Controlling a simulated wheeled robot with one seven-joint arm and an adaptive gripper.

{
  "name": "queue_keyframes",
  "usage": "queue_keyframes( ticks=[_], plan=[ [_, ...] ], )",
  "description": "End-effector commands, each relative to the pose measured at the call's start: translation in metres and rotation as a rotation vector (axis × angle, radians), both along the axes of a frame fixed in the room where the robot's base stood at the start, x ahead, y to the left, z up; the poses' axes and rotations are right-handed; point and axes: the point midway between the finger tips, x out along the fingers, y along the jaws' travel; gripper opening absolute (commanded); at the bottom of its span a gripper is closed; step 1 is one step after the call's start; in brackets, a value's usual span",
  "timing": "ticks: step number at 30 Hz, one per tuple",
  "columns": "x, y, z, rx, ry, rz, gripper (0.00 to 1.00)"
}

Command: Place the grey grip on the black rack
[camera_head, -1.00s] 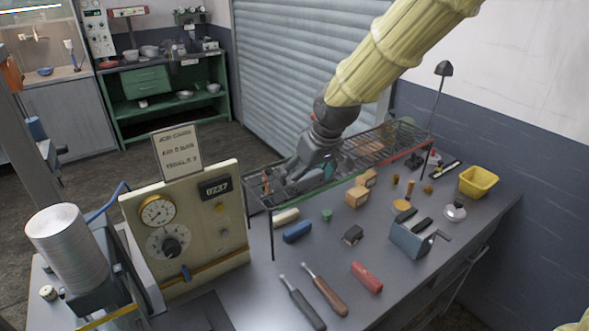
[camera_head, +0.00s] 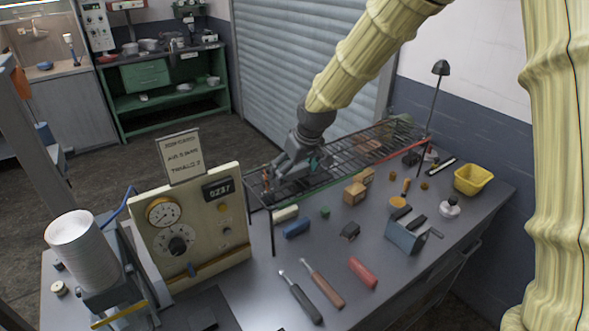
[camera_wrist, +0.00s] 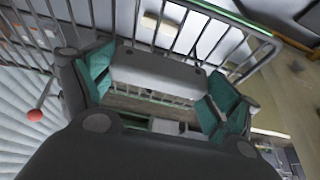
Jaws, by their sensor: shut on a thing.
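The black rack (camera_head: 350,153) is a long wire shelf standing over the grey workbench, with a green front edge. My gripper (camera_head: 280,177) is low over its near left end. In the wrist view, the green-padded fingers of my gripper (camera_wrist: 158,88) are shut on a grey grip (camera_wrist: 155,70), which lies crosswise between the pads. The bars of the black rack (camera_wrist: 190,28) show behind and below it. In the head view the grip is hardly distinguishable from the fingers. I cannot tell whether it touches the bars.
Below the rack lie a blue block (camera_head: 296,228), a cream block (camera_head: 286,213) and wooden blocks (camera_head: 355,192). A red grip (camera_head: 362,272) and two handled tools lie in front. A gauge panel (camera_head: 190,225) stands left. A yellow bin (camera_head: 473,180) and a lamp (camera_head: 441,68) are right.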

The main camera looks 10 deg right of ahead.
Motion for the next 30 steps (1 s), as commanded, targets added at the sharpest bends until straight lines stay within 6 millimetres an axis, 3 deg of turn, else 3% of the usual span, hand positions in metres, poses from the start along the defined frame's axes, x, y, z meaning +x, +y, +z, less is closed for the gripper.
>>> queue_keyframes(
  ticks=[15,16,18,30],
  plan=[
    [0.000,0.000,-0.014,0.000,0.000,0.000,0.64],
    [0.000,0.000,-0.014,0.000,0.000,0.000,0.91],
    [0.000,0.000,-0.014,0.000,-0.001,0.000,1.00],
    [0.000,0.000,-0.012,0.001,-0.001,-0.001,1.00]
  ],
)
